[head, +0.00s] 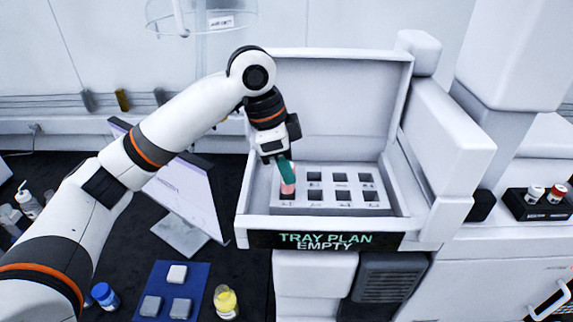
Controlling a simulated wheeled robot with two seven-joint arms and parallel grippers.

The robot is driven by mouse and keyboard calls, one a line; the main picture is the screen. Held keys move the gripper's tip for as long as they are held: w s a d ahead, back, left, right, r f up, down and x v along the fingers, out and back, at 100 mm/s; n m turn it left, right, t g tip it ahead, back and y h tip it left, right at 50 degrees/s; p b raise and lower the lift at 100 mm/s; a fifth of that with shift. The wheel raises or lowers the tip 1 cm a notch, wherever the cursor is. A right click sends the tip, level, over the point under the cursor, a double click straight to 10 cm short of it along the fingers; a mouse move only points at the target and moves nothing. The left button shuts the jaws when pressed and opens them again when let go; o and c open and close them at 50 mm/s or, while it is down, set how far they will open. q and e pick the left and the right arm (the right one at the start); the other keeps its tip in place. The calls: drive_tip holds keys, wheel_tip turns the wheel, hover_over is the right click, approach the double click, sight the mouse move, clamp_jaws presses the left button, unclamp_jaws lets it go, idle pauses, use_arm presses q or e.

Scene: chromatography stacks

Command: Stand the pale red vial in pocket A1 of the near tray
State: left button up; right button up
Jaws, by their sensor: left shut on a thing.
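My left gripper (287,176) is shut on the pale red vial (288,189), which is upright or nearly so at the left end of the near tray (330,209). Green finger parts cover the vial's upper portion. The vial's lower end is at or just above the front-left pocket; I cannot tell whether it is inside. The back-left pocket is hidden behind the gripper and vial. The other visible pockets of the grey tray look empty. My right gripper is not in view.
The tray sits inside an open white box (408,226) with a raised lid (345,95) and a front sign reading "TRAY PLAN EMPTY" (325,241). A monitor (185,195) stands left. A blue mat (158,276), yellow-topped jar (226,302) and blue-capped bottle (104,296) lie below left. A dark rack (535,205) holds vials at right.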

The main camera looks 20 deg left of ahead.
sight(286, 192)
use_arm(q)
drive_tip(key=shift+s, duration=0.15)
drive_tip(key=shift+f+b, duration=0.35)
drive_tip(key=shift+f, duration=0.95)
drive_tip(key=shift+f, duration=0.1)
drive_tip(key=shift+f, duration=0.55)
drive_tip(key=o, duration=1.1)
drive_tip(key=shift+c, duration=0.2)
drive_tip(key=shift+o, duration=0.3)
